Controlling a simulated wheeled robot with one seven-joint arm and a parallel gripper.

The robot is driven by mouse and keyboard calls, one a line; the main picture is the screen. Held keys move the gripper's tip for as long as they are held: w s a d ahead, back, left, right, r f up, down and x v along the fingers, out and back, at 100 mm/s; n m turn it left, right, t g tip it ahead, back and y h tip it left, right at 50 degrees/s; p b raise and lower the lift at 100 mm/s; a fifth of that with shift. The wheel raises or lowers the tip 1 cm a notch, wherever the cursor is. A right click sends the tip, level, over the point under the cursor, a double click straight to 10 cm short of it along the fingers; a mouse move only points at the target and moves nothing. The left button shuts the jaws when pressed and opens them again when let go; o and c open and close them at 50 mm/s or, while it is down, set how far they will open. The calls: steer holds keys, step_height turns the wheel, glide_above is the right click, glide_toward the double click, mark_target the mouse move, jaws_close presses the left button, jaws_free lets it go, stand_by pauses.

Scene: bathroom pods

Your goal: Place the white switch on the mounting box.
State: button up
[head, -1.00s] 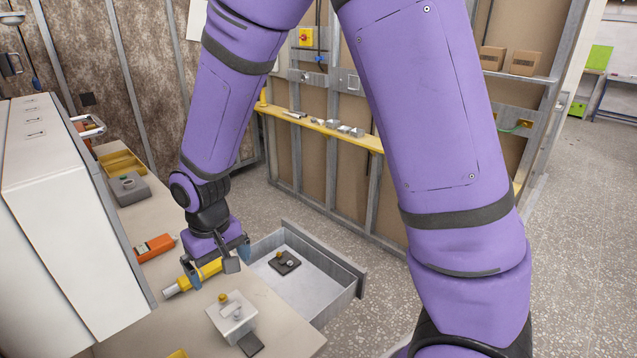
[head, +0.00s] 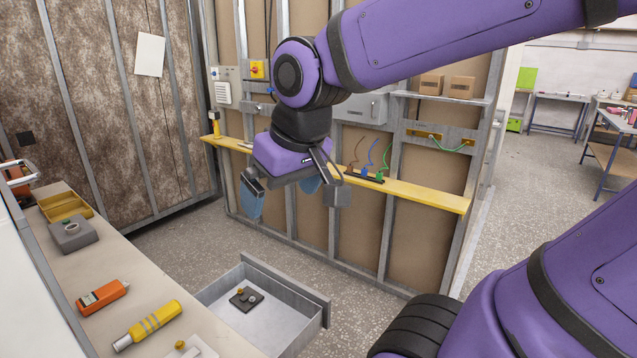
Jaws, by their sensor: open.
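My gripper (head: 282,194) is open, its blue fingertips pointing down in front of the yellow wall shelf (head: 425,195), with nothing visible between them. I cannot pick out the white switch for certain; small pale items (head: 243,146) lie on the shelf left of my gripper, and my gripper hides part of the shelf. I cannot tell which box is the mounting box. A grey metal box (head: 365,108) is fixed to the wall frame above the shelf, partly behind my arm. A pale box (head: 190,348) on the bench is cut off by the bottom edge.
The bench (head: 170,285) at left holds a yellow tool (head: 148,325), an orange meter (head: 103,297), a grey box (head: 73,233) and a yellow tray (head: 65,206). An open drawer (head: 285,283) juts over the floor. Coloured wires (head: 372,162) stand up from the shelf.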

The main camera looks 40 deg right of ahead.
steer(key=s+d+r+t, duration=0.1)
steer(key=s+d+r, duration=0.1)
steer(key=s, duration=0.3)
steer(key=shift+s+d, duration=0.15)
